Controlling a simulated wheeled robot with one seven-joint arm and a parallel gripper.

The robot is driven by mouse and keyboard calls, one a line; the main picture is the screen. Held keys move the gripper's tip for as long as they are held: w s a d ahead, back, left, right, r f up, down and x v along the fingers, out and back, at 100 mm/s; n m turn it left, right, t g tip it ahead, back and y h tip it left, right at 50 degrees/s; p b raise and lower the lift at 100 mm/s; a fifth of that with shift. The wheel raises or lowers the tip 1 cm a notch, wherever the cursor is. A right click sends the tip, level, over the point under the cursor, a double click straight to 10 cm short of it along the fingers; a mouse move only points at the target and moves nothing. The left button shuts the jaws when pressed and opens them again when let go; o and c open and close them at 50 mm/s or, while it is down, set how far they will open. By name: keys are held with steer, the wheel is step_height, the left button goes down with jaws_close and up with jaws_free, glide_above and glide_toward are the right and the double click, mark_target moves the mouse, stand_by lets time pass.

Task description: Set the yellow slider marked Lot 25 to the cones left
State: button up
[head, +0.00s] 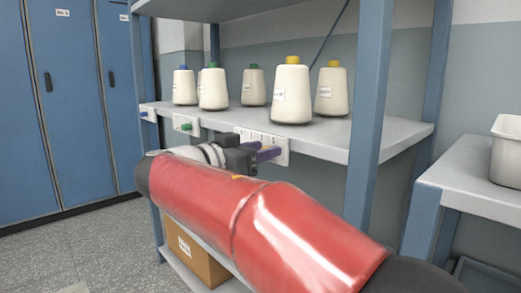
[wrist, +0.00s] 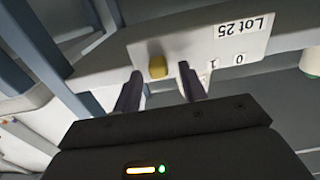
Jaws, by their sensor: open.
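The Lot 25 plate (head: 283,157) is on the front edge of the shelf. It shows upside down in the wrist view (wrist: 200,45), with the numerals 0 and 1 readable and the others hidden. The yellow slider (wrist: 157,67) sits towards the end of the plate away from the 0. My gripper hides it in the head view. My gripper (head: 270,151) is open at the plate. In the wrist view its fingers (wrist: 159,78) stand on either side of the slider with visible gaps; contact cannot be told. Two yellow-topped cones, one in front (head: 291,93) and one behind (head: 331,92), stand on the shelf.
A blue-topped cone (head: 185,88) and two green-topped cones (head: 213,90) (head: 254,87) share the shelf. Plates with a blue slider (head: 145,114) and a green slider (head: 186,126) are further left. A blue post (head: 368,110) stands right of my gripper. A box (head: 195,255) sits below.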

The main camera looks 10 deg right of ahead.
steer(key=shift+d, duration=0.15)
jaws_close()
steer(key=shift+w, duration=0.1)
steer(key=w+a, duration=0.1)
steer(key=w, duration=0.2)
steer(key=shift+a, duration=0.4)
jaws_free()
